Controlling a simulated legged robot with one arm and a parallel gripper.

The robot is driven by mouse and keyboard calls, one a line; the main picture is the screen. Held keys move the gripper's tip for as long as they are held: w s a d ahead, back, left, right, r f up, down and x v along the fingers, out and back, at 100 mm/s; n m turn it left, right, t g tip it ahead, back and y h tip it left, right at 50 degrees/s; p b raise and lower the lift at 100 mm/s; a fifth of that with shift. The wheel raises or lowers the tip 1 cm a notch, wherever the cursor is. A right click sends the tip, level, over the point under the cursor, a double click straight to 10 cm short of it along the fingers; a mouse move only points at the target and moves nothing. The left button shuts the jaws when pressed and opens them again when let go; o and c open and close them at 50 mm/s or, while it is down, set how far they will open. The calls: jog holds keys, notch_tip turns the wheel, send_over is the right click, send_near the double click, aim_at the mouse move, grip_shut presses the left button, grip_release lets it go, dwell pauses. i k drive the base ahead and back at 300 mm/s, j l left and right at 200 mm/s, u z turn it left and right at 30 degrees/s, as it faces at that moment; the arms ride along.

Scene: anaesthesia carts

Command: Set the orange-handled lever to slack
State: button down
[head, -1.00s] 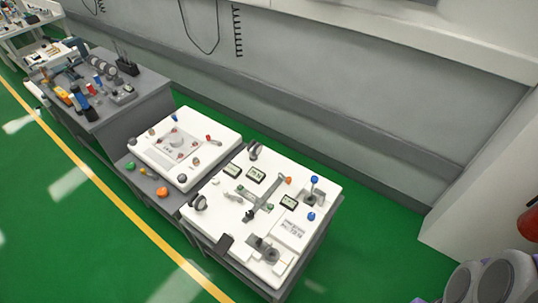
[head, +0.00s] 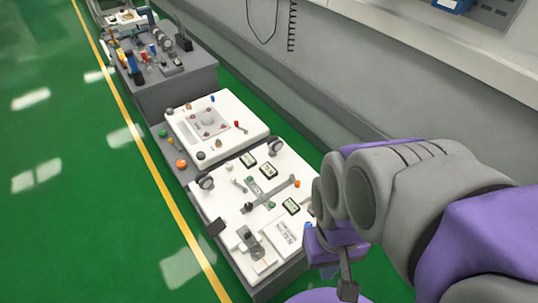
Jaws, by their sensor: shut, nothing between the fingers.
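The orange-handled lever, a grey bar with an orange tip (head: 297,183), lies across the white panel top (head: 213,208) of the nearest cart in the head view. Its bar slants from the black-knobbed end near the panel's middle up to the orange tip at the right. Any slack marking is too small to read. My gripper (head: 347,291) is at the lower right, beside the cart's right edge and apart from the lever. It looks shut and empty. My arm covers part of the panel's right edge.
Small displays (head: 291,206), round dark knobs (head: 206,183) and a grey clamp-like fixture (head: 249,240) share the panel. A second white panel (head: 240,113) stands behind, then a grey cart (head: 175,85) with tools. The wall runs along the right; green floor is free at left.

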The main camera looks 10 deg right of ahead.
aim_at(297, 183)
jog(key=i+l+u, duration=0.1)
jog(key=l+u, duration=0.35)
jog(key=l, duration=0.15)
jog(key=l+u, duration=0.4)
jog(key=l, duration=0.25)
